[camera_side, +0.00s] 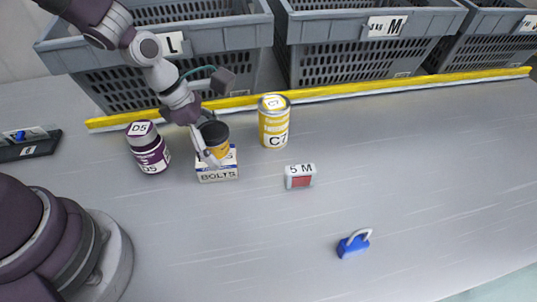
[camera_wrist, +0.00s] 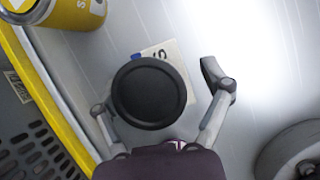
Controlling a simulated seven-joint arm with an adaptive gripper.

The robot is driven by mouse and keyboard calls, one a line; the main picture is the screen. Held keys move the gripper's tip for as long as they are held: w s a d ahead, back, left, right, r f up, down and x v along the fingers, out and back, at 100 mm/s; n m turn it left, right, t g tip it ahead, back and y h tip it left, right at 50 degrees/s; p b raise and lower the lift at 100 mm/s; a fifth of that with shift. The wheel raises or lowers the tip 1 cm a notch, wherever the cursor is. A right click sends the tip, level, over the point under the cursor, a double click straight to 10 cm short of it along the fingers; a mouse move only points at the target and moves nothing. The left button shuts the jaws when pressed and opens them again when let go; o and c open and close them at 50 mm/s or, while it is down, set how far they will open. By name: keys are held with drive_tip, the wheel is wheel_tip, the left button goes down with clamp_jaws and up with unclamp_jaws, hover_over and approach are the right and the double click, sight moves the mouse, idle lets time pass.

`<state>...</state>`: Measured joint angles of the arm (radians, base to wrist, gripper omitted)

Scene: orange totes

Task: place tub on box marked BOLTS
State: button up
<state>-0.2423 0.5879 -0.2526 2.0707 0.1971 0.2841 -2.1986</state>
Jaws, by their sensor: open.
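The tub (camera_side: 219,150), yellow-orange with a black lid, appears to stand upright on the box marked BOLTS (camera_side: 218,175) in the side view. In the wrist view, the tub's round black lid (camera_wrist: 148,93) covers much of the box, and a white corner of the box (camera_wrist: 172,58) with a letter S shows beyond it. My gripper (camera_wrist: 160,92) is open, with one finger on each side of the tub. A gap shows between the right finger and the lid; the left finger is close to it. In the side view a finger partly hides the tub.
A yellow C7 can (camera_side: 273,122) stands right of the box, and a purple D5 jar (camera_side: 148,148) stands left. A yellow rail (camera_side: 350,90) and grey totes (camera_side: 345,55) line the back.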

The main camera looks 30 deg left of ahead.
drive_tip(key=v, duration=1.2)
drive_tip(key=s+a+r+m+t+y, duration=0.1)
drive_tip(key=s+m, duration=0.3)
drive_tip(key=m, duration=0.8)
drive_tip(key=s+a+r+m+t+y, duration=0.1)
drive_tip(key=s+r+m+t+y, duration=0.1)
drive_tip(key=m, duration=1)
drive_tip(key=shift+s+a+r+m+y, duration=0.2)
drive_tip(key=shift+s+r+m+y, duration=0.15)
drive_tip(key=shift+s+r, duration=0.6)
